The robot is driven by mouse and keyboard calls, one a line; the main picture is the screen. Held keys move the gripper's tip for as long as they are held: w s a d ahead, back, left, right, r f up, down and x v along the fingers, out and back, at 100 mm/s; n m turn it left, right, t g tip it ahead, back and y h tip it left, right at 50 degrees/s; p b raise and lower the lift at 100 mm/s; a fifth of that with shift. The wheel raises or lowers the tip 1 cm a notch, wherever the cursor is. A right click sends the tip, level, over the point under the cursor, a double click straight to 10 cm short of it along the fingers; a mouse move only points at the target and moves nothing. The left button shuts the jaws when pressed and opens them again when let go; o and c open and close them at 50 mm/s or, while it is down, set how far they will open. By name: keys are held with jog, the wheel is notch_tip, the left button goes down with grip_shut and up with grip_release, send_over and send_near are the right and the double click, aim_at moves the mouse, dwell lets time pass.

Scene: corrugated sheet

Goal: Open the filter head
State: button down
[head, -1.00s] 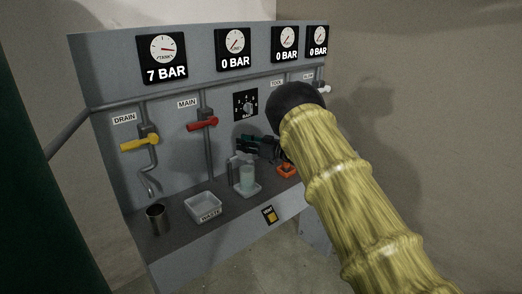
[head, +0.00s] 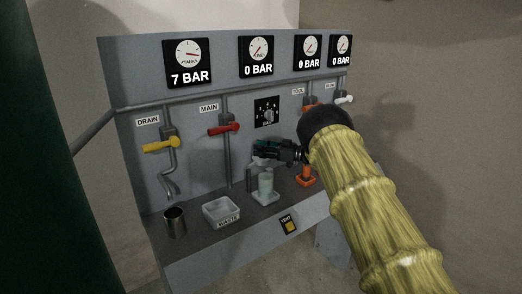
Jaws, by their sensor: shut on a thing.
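The filter stands on the bench at the centre in the head view. It has a pale translucent bowl (head: 265,186) and a grey filter head (head: 257,163) on top, partly covered by my gripper. My gripper (head: 264,150) reaches in from the right, level with the filter head, its dark green-tipped fingers closed there. The exact contact between fingers and head is too small to make out. My arm hides part of the panel and bench on the right.
Yellow drain (head: 160,146) and red main (head: 223,130) handles stick out from the panel. The tank gauge (head: 188,62) reads 7 BAR; the others read 0 BAR. A metal cup (head: 175,222), waste tray (head: 221,212) and orange fitting (head: 305,181) stand on the bench.

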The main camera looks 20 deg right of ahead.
jog(key=c, duration=1.1)
grip_release()
jog(key=shift+d, duration=0.1)
jog(key=shift+c, duration=0.2)
jog(key=v, duration=1.2)
